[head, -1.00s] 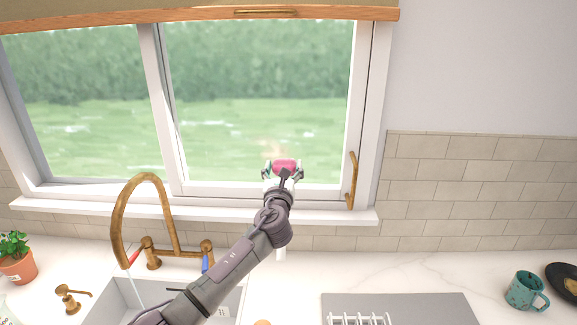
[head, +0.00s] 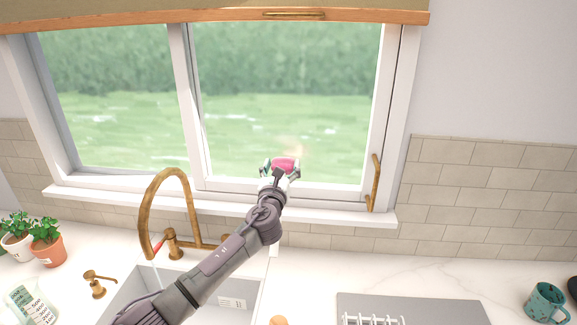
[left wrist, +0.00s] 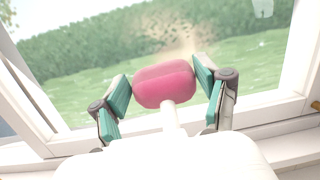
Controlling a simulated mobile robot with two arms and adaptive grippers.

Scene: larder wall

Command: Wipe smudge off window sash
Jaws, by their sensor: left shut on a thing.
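My left gripper (head: 281,168) is shut on a pink, rounded sponge-like pad (head: 285,164) in front of the right window sash (head: 384,110), low on its pane. In the left wrist view the pink pad (left wrist: 165,84) sits between the teal finger pads, with a pale stem below it. A faint brownish smudge (left wrist: 182,36) shows on the glass beyond the pad. In the head view the smudge (head: 298,150) is just above and right of the pad. I cannot tell whether the pad touches the glass. My right gripper is not in view.
A brass handle (head: 375,183) is on the sash's right side. A brass faucet (head: 171,200) stands at the sink, left of my arm. Potted plants (head: 46,240) are at far left, a grey mat with a rack (head: 450,308) and a teal mug (head: 547,302) at right.

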